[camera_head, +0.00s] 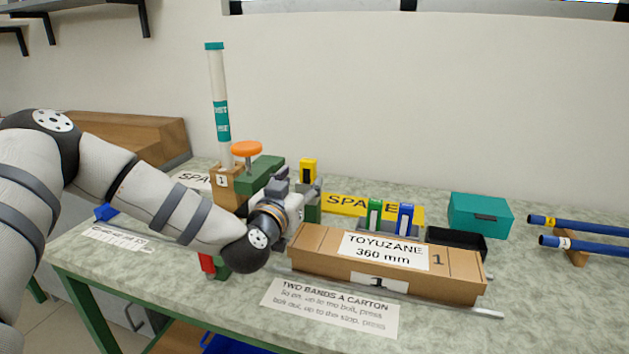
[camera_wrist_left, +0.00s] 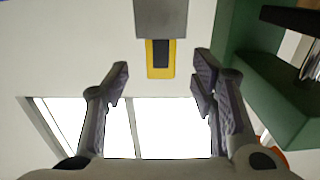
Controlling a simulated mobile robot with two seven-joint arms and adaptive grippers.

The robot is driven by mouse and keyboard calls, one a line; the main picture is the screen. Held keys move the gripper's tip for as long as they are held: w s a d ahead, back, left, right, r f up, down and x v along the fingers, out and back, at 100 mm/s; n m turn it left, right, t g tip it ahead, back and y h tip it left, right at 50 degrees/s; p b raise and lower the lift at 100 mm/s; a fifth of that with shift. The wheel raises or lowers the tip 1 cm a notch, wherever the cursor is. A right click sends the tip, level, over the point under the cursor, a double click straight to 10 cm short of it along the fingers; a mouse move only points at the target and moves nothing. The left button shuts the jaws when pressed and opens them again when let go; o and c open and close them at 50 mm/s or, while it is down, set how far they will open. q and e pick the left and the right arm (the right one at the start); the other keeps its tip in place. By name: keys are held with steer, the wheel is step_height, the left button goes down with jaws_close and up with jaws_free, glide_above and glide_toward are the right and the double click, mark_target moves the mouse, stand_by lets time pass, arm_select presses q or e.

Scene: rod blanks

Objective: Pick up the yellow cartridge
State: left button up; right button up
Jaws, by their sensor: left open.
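The yellow cartridge (camera_head: 308,170) stands upright at the back of the bench, beside the green fixture (camera_head: 262,172). In the left wrist view the cartridge (camera_wrist_left: 152,60) shows as a yellow block with a dark face, below a grey block (camera_wrist_left: 160,18). My left gripper (camera_head: 299,186) is in front of the cartridge, and hides its lower part in the head view. In the wrist view the gripper (camera_wrist_left: 162,74) is open, with the cartridge lying between the lines of its two fingers near the tips. No contact shows. My right gripper is not in view.
A tall white-and-teal tube (camera_head: 217,95) and an orange knob (camera_head: 246,149) stand close left of the gripper. A long cardboard carton (camera_head: 310,246) lies in front. Green and blue cartridges (camera_head: 405,217), a black tray (camera_head: 462,240) and a teal box (camera_head: 480,214) are to the right.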

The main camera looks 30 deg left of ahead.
mark_target(306, 175)
arm_select(q)
steer(key=x, duration=0.2)
steer(key=b+x, duration=0.1)
steer(key=x, duration=0.2)
steer(key=shift+w+a+f, duration=0.1)
steer(key=shift+w+f, duration=0.15)
steer(key=shift+w, duration=0.1)
steer(key=shift+w+r, duration=0.15)
steer(key=shift+w, duration=0.1)
steer(key=shift+r, duration=0.15)
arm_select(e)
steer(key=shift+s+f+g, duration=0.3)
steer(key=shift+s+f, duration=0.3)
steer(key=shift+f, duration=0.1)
arm_select(q)
jaws_close()
